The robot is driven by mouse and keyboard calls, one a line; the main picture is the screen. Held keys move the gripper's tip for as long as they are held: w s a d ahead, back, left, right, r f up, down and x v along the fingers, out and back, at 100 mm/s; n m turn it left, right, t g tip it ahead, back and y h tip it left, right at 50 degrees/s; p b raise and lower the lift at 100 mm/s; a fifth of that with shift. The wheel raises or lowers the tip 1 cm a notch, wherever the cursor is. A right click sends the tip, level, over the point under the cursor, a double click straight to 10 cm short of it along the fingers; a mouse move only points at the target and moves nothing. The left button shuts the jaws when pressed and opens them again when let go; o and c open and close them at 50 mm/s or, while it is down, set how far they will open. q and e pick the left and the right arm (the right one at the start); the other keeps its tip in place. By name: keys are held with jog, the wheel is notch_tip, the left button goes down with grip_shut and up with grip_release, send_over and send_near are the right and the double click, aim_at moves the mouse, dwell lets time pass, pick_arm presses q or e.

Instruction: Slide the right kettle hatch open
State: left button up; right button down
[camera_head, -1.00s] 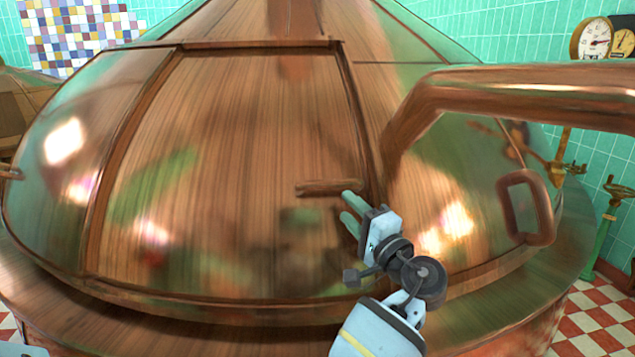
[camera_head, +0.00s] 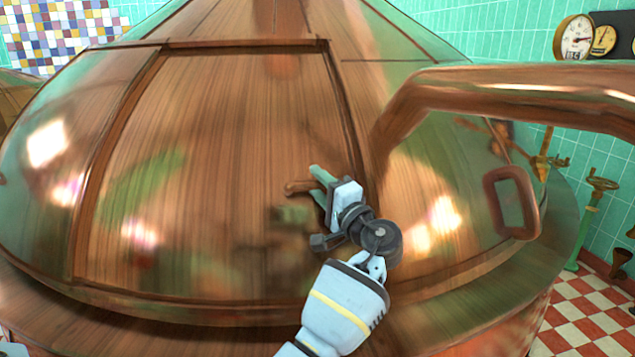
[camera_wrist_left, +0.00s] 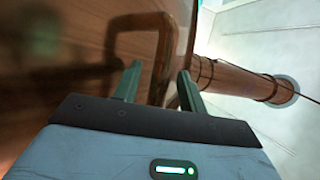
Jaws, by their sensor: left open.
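The large copper kettle (camera_head: 60,225) fills the middle of the head view. Its broad hatch (camera_head: 210,150) sits inside a raised copper frame, and no gap shows around it. A short bar handle (camera_head: 296,187) stands near the hatch's right side, partly hidden by my fingers. My left gripper (camera_head: 316,180) is open, its two green fingers at the handle. In the left wrist view, my gripper (camera_wrist_left: 158,85) has the bent handle (camera_wrist_left: 130,45) ahead of it, one leg running down between the fingers. I cannot tell whether they touch it. My right gripper is not in view.
A thick copper pipe (camera_head: 500,82) arches in from the right above my gripper. A small copper loop handle (camera_head: 511,203) is on the kettle's right side. Gauges (camera_head: 575,38) hang on the tiled wall, and green valves (camera_head: 590,220) stand at right.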

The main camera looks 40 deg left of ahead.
pick_arm(q)
jog(key=shift+a+r, duration=0.1)
jog(key=shift+a, duration=0.2)
grip_shut()
